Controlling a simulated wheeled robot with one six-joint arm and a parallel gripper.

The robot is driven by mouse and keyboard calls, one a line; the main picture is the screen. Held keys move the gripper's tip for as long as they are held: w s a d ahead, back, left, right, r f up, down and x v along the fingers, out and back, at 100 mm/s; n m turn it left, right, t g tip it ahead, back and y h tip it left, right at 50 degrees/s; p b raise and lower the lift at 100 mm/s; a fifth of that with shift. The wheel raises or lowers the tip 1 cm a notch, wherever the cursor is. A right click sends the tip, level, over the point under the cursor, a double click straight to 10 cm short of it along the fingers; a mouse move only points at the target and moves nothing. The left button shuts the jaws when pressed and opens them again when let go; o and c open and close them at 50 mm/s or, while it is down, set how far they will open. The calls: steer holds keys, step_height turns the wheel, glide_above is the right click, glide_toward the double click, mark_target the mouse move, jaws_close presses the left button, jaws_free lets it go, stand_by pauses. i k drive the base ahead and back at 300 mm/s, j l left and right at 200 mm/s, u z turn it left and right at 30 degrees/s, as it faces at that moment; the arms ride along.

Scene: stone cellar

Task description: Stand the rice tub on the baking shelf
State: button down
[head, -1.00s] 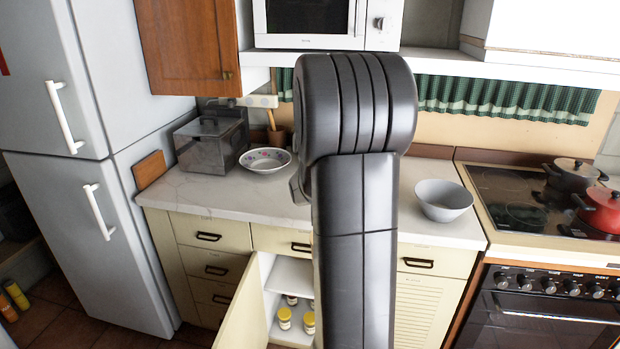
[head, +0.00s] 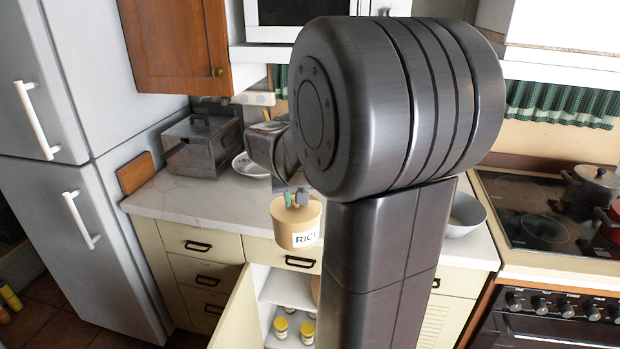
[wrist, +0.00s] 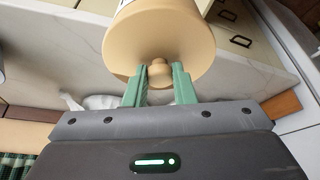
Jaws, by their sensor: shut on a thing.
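The rice tub (head: 295,229) is a tan round tub with a white label reading "RIC", the rest cut off. My gripper (head: 297,198) is shut on the knob of its lid, and the tub hangs about upright in front of the counter edge, above the open cupboard. In the wrist view, my green fingers (wrist: 158,76) grip the knob on both sides of the tub (wrist: 190,45). The open cupboard has an upper shelf (head: 284,290) and a lower level (head: 272,341). No label shows which is the baking shelf.
The cupboard door (head: 236,318) stands open on the left. Yellow-lidded jars (head: 281,329) stand on the lower level. A tan thing on the upper shelf is mostly hidden by my arm; the shelf's left part looks clear. A grey bowl (head: 466,213) sits on the counter (head: 200,203).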

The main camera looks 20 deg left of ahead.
mark_target(279, 288)
steer(key=i, duration=1.1)
